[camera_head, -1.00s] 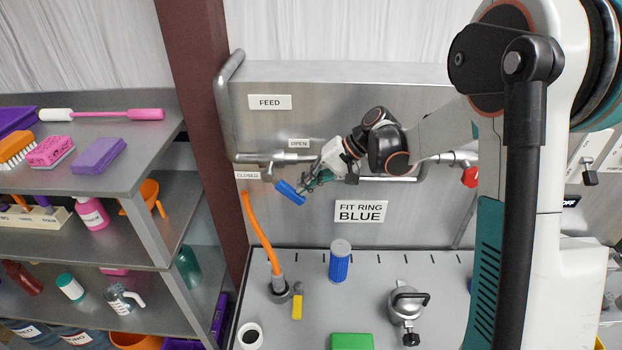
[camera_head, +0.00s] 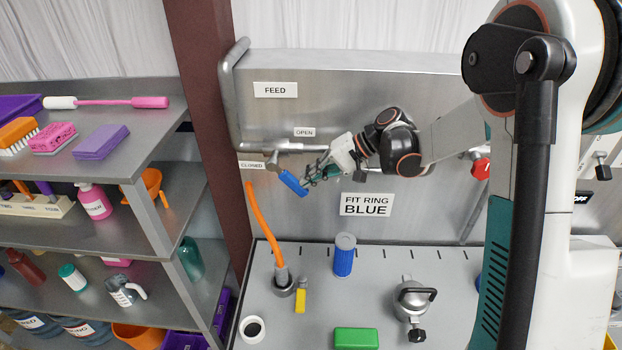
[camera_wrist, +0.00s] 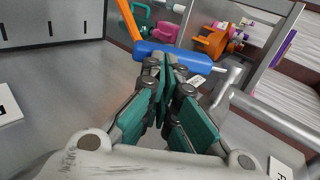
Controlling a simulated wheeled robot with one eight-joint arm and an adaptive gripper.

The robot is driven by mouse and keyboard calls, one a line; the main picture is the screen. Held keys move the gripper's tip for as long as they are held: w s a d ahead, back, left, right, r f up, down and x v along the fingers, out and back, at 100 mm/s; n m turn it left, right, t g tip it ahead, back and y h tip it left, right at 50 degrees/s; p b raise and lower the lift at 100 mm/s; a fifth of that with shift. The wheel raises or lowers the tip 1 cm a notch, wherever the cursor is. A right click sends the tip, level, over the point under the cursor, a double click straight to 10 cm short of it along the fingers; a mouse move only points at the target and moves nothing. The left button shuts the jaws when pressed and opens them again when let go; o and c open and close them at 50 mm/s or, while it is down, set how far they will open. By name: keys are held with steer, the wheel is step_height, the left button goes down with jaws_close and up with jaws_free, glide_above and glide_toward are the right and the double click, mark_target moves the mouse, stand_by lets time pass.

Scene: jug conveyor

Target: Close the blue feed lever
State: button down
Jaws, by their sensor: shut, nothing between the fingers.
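The blue feed lever (camera_head: 293,183) is on the pipe at the left of the steel panel. Its handle slopes down and to the right from its pivot, below the CLOSED sign (camera_head: 251,165) and the OPEN sign (camera_head: 304,132). My gripper (camera_head: 311,179) is just right of the handle, shut and empty. In the wrist view the blue lever (camera_wrist: 190,58) lies across the picture just beyond the teal fingers (camera_wrist: 165,75). The fingertips overlap its near edge; I cannot tell whether they touch.
An orange hose (camera_head: 262,225) hangs below the lever to a fitting on the bench. A brown post (camera_head: 207,150) and loaded shelves (camera_head: 140,185) stand on the left. A blue ring-ribbed cylinder (camera_head: 344,258), a green block (camera_head: 356,338) and a metal jug-like part (camera_head: 412,300) are on the bench.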

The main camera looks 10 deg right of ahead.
steer(key=a+f+t+y+b, duration=0.1)
steer(key=a+f+y+b, duration=0.3)
steer(key=b, duration=0.7)
steer(key=shift+w+a+f+y, duration=0.35)
steer(key=shift+w+f+y, duration=0.05)
steer(key=shift+w+f, duration=0.05)
steer(key=shift+b, duration=0.3)
